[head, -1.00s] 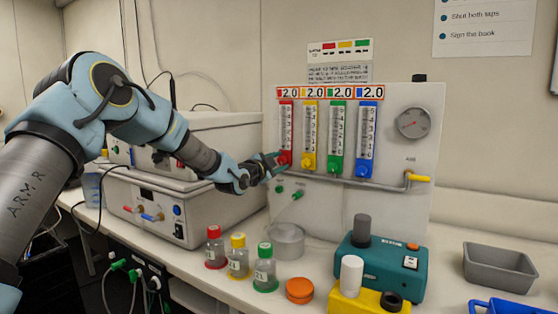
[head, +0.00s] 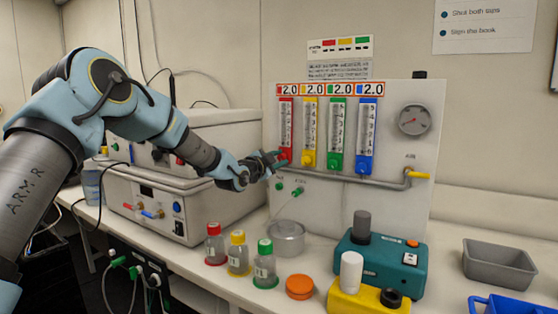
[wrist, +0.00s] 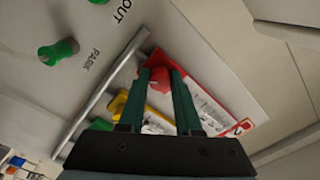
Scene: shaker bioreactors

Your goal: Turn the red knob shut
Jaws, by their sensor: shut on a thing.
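The red knob (wrist: 159,78) sits at the bottom of the red flowmeter (head: 286,120), the leftmost of the coloured flowmeters on the white panel. My gripper (head: 282,158) reaches the panel from the left at that knob. In the wrist view my gripper's two green fingers (wrist: 160,85) are shut on the red knob, one on each side. In the head view the fingers hide most of the knob. The label above the red flowmeter reads 2.0.
Yellow (head: 309,158), green (head: 335,162) and blue (head: 361,167) knobs stand in a row to the right. A grey pipe (head: 345,179) runs below them to a yellow tap (head: 419,175). Capped bottles (head: 239,255) stand on the bench below, and a white box unit (head: 160,205) is at left.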

